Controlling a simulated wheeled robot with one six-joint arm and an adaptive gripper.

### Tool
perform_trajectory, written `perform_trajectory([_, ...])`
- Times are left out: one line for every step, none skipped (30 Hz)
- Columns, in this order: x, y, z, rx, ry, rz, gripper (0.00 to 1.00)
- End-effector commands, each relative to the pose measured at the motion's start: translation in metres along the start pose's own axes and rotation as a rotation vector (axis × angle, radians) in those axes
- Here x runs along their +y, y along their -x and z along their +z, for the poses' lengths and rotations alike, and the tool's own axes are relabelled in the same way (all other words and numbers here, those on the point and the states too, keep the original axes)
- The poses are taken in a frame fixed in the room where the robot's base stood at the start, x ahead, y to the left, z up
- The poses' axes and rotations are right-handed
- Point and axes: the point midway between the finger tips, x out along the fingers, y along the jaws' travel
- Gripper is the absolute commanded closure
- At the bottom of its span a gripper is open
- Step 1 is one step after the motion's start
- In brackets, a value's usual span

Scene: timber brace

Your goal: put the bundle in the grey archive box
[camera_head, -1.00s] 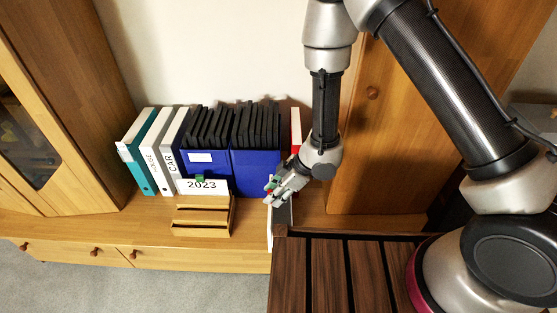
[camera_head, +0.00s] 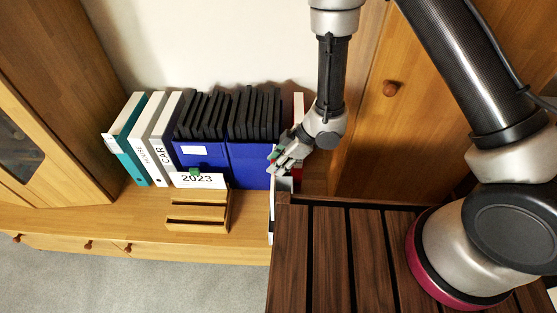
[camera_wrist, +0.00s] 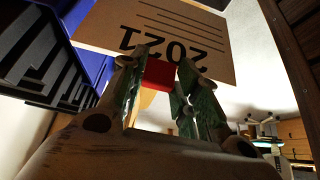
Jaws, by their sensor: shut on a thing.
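My gripper (camera_head: 277,160) is shut on a bundle (camera_wrist: 112,38). In the wrist view this is a brownish sheet printed "2021", upside down, with a red clip (camera_wrist: 158,74) between the fingers. In the head view I cannot clearly make out the held bundle. The gripper is at the right end of the shelf, just right of the blue boxes. Below it is a grey box-like thing (camera_head: 284,184), partly hidden by my gripper and the slatted top; its inside is not visible.
Blue boxes (camera_head: 202,160) with several black folders stand against the wall. Teal and white binders (camera_head: 129,166) stand left of them. A dark slatted top (camera_head: 330,250) is close in front. A wooden cabinet (camera_head: 375,140) is at right. The shelf left of the rack is clear.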

Motion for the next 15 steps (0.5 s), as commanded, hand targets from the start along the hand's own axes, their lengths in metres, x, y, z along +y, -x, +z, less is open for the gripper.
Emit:
perform_trajectory([0.0,0.0,0.0,0.0,0.0,0.001,1.0])
perform_trajectory([0.0,0.001,0.001,0.0,0.0,0.001,1.0])
perform_trajectory([0.0,0.0,0.002,0.0,-0.001,0.001,1.0])
perform_trajectory([0.0,-0.002,0.003,0.0,-0.001,0.0,1.0])
perform_trajectory([0.0,-0.003,0.004,0.0,0.0,0.0,1.0])
perform_trajectory([0.0,-0.006,0.005,0.0,0.0,0.0,1.0])
perform_trajectory([0.0,-0.008,0.007,-0.001,0.0,-0.001,1.0])
perform_trajectory([0.0,-0.011,0.009,-0.001,-0.001,-0.001,1.0])
perform_trajectory([0.0,-0.015,0.011,-0.001,-0.001,-0.001,1.0])
perform_trajectory([0.0,-0.017,0.012,0.0,-0.001,0.0,1.0])
perform_trajectory([-0.001,-0.02,0.014,0.0,-0.001,-0.001,1.0])
perform_trajectory([0.0,-0.024,0.016,0.0,-0.001,-0.001,1.0])
perform_trajectory([0.0,-0.026,0.017,0.0,0.0,0.0,1.0])
perform_trajectory([0.0,-0.028,0.018,0.0,0.0,0.0,1.0])
perform_trajectory([0.0,-0.031,0.021,-0.001,0.0,-0.001,1.0])
